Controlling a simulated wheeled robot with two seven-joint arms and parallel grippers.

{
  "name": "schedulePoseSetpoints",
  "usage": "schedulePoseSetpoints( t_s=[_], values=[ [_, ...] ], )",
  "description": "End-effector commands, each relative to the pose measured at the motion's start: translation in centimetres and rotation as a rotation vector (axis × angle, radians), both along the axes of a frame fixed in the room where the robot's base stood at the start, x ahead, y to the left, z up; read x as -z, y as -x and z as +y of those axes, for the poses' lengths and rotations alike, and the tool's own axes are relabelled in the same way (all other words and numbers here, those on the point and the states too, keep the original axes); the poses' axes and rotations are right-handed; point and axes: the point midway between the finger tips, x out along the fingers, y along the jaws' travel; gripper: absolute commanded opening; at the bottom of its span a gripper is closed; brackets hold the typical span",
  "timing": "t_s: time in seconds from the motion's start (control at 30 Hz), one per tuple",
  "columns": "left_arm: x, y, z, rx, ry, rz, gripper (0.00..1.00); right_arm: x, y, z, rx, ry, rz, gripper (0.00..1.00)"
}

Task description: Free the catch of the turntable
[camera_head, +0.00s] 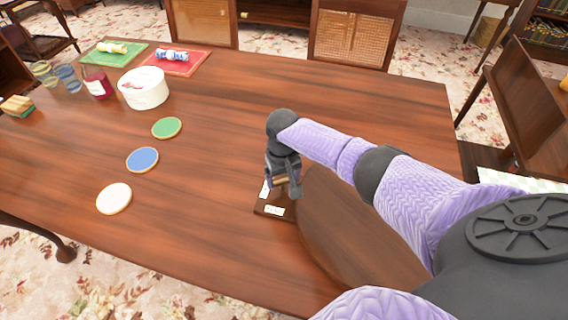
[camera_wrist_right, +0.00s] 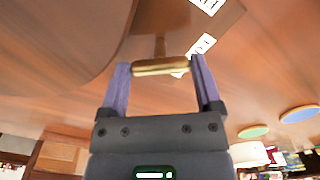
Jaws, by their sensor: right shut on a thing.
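The turntable (camera_head: 340,228) is a large round wooden disc on the table, partly hidden by my right arm; its edge also shows in the right wrist view (camera_wrist_right: 60,45). The catch is a brass-coloured bar (camera_wrist_right: 160,67) on a short post beside the disc. My right gripper (camera_head: 284,186) is shut on this bar, with one finger at each end in the right wrist view (camera_wrist_right: 161,80). A dark plate (camera_head: 262,208) with white labels (camera_head: 275,211) lies beneath it. The label writing is too small to read. My left gripper is not in view.
Green (camera_head: 167,128), blue (camera_head: 142,160) and white (camera_head: 114,198) discs lie on the table's left. Behind them are a round white box (camera_head: 143,88), a red jar (camera_head: 97,86), glasses, and a red mat (camera_head: 176,63). The table's middle back is clear.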

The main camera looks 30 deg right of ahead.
Motion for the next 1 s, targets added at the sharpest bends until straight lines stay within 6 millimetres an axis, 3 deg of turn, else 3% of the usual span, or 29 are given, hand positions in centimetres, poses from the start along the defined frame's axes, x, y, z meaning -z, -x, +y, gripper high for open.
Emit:
schedulePoseSetpoints(
  t_s=[0.6, 1.0],
  values=[
    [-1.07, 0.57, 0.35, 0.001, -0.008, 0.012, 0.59, -0.07, -0.11, 0.01, -0.572, -0.001, -0.005, 0.23],
    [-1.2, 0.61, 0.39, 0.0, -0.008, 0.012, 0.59, -0.08, -0.15, 0.04, -0.837, -0.001, -0.006, 0.23]
  ],
)
